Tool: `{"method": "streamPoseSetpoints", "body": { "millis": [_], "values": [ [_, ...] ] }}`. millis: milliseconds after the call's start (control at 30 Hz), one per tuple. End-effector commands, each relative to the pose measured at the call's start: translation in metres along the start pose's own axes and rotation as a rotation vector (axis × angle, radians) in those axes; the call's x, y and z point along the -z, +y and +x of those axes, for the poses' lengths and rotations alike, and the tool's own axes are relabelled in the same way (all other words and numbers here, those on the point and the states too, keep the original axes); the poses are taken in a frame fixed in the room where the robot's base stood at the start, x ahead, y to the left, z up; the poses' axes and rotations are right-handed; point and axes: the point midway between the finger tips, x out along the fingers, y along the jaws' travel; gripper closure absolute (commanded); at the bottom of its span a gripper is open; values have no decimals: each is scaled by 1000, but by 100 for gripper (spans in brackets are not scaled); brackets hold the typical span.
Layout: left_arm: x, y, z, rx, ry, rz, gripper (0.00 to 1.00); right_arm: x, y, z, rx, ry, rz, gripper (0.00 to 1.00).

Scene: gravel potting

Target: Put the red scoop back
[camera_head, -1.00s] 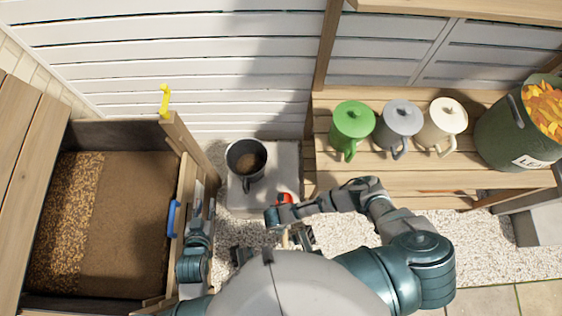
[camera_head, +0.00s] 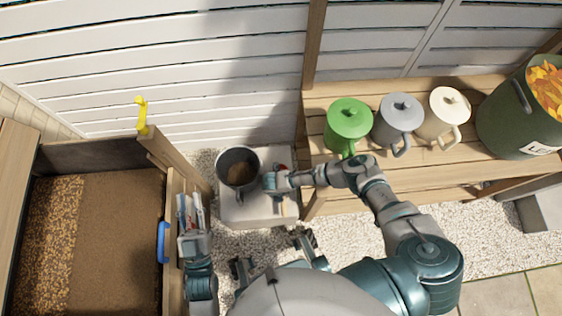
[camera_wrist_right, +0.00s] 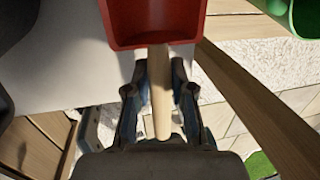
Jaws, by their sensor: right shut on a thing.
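The red scoop (camera_wrist_right: 155,38) fills the top of the right wrist view. Its wooden handle (camera_wrist_right: 160,90) lies between the fingers of my right gripper (camera_wrist_right: 159,85), which is shut on it. In the head view the red scoop (camera_head: 282,169) is mostly hidden by my right gripper (camera_head: 275,181), just right of the dark pot (camera_head: 221,170). The scoop is over the pale slab (camera_head: 262,209). My left gripper (camera_head: 191,218) is beside the wooden bin's right wall, and its jaw opening is unclear.
A yellow handle (camera_head: 141,115) stands at the bin's corner post and a blue handle (camera_head: 163,242) is on its right side. Green (camera_head: 348,119), grey (camera_head: 398,113) and cream (camera_head: 442,112) cans stand on the slatted bench (camera_head: 400,172). A leaf-filled green tub (camera_head: 500,120) is at right.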

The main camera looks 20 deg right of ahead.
Motion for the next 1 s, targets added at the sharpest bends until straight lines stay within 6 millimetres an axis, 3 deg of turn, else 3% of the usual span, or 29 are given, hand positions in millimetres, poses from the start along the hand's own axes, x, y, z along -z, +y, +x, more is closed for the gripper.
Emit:
{"method": "streamPoseSetpoints", "body": {
  "millis": [100,533,567,633,1000],
  "values": [
    [9,1,-3,-2,94,-9,70,2,4,16,1,4,0,100],
    [19,2,-5,-4,156,-13,70,2,4,20,0,1,0,100],
    [19,2,-4,-4,157,-13,70,2,4,19,0,1,0,70],
    [18,1,-3,-4,154,-13,70,2,4,19,0,0,0,52],
    [19,1,-2,-4,150,-11,70,1,4,16,0,-1,0,52]
  ]
}}
